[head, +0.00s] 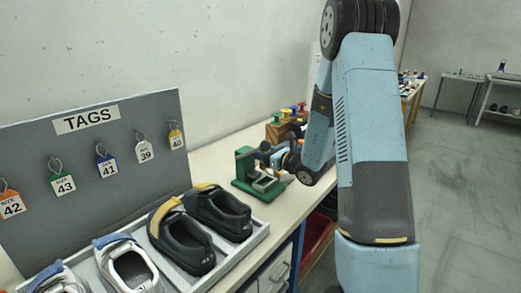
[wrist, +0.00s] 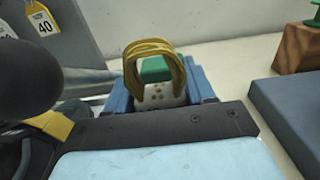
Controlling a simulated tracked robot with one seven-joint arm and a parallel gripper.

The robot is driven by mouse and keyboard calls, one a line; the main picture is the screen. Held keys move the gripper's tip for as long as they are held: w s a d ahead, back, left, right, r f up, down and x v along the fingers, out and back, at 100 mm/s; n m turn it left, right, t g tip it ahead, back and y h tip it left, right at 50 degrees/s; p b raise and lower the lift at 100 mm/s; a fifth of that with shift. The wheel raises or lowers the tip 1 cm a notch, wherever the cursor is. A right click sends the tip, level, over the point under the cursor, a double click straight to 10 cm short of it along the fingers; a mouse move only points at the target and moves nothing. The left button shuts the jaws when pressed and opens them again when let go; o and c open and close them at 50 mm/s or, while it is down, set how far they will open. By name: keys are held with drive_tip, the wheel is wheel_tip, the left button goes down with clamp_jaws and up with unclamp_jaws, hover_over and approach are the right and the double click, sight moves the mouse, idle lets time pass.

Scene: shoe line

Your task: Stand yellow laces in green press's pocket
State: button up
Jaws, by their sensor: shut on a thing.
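The yellow laces (wrist: 153,46) stand up as a bundled loop in the wrist view. My gripper (wrist: 160,92) is shut on the lower part of the bundle, with a blue finger on each side. The green press (head: 243,165) stands on the bench in the head view, and my gripper (head: 284,157) is close to its right side. Part of the press's green body (wrist: 156,69) shows behind the laces in the wrist view. The press's pocket cannot be made out. The laces are not clear in the head view.
A tray (head: 236,254) with dark and white shoes lies in front of the press. The grey tag board (head: 120,140) stands at the left. A wooden block (head: 277,131) with coloured knobs stands behind my gripper, near the wall.

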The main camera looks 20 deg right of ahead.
sight(262, 168)
drive_tip(key=shift+f, duration=3.5)
drive_tip(key=o, duration=1.2)
drive_tip(key=shift+s+d, duration=0.1)
drive_tip(key=v, duration=1.3)
drive_tip(key=shift+s+d, duration=0.2)
drive_tip(key=shift+s, duration=0.05)
